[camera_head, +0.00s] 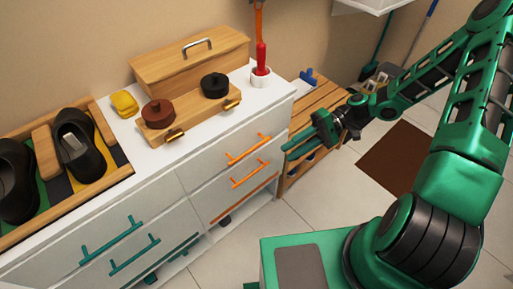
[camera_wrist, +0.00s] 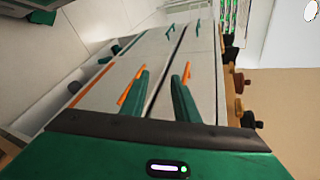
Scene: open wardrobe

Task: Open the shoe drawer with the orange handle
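A white cabinet (camera_head: 170,190) has two orange bar handles on its right-hand fronts: an upper one (camera_head: 249,150) and a lower one (camera_head: 250,174). A thin orange strip (camera_head: 244,199) runs below them. These fronts look shut. Both bars also show in the wrist view, one on the left (camera_wrist: 131,84) and one on the right (camera_wrist: 186,74). My gripper (camera_head: 287,151) is to the right of the handles in the head view, its green fingers pointing at the cabinet. In the wrist view its fingers (camera_wrist: 160,76) are apart with nothing between them. I see no clear contact with a handle.
Teal handles (camera_head: 112,240) mark the left drawers. A shoe tray (camera_head: 105,184), a yellow cloth (camera_head: 124,103), a wooden box (camera_head: 190,62) and a red-handled brush (camera_head: 261,60) are on top. A slatted wooden bench (camera_head: 318,97) stands right of the cabinet.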

